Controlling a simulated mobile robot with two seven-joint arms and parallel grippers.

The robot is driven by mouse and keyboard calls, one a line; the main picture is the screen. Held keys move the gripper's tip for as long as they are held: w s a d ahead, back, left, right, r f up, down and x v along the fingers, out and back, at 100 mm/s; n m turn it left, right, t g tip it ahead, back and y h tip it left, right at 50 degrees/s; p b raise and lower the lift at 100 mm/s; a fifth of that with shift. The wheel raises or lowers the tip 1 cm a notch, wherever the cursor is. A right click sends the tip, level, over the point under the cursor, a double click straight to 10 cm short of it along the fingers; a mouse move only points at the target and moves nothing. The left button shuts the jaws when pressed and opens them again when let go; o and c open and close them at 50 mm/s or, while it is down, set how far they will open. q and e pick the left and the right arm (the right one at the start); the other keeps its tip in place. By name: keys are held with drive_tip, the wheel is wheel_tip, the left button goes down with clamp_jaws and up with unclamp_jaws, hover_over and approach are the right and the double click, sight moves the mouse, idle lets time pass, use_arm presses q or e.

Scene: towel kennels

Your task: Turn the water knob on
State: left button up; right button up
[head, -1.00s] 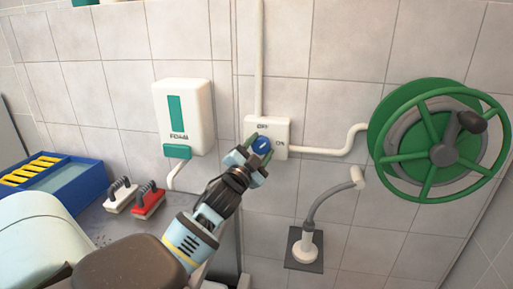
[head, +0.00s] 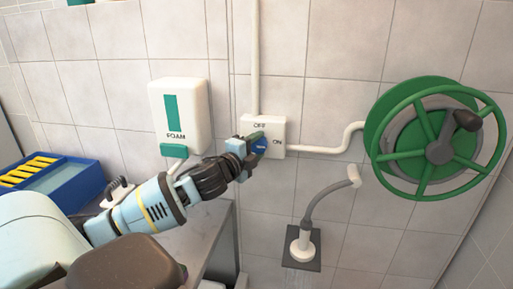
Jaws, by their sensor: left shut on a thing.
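A white and grey sprayer (head: 303,245) hangs on a dark plate lower right of the box. Faint streaks that look like water show below the sprayer. My right gripper is out of view.
A white foam dispenser (head: 181,110) is on the wall left of the box. A green hose reel (head: 437,140) is at the right. A blue bin (head: 50,185) stands at the left. A white brush (head: 118,190) is partly behind my arm.

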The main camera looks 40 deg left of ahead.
use_arm(q)
drive_tip(key=shift+m, duration=0.3)
drive_tip(key=o, duration=1)
drive_tip(key=shift+c, duration=0.2)
drive_tip(key=shift+s, duration=0.15)
drive_tip(key=shift+s+d+f, duration=0.1)
drive_tip(key=shift+s, duration=0.55)
drive_tip(key=s, duration=0.6)
drive_tip(key=shift+d, duration=0.35)
drive_tip(key=shift+s, duration=0.1)
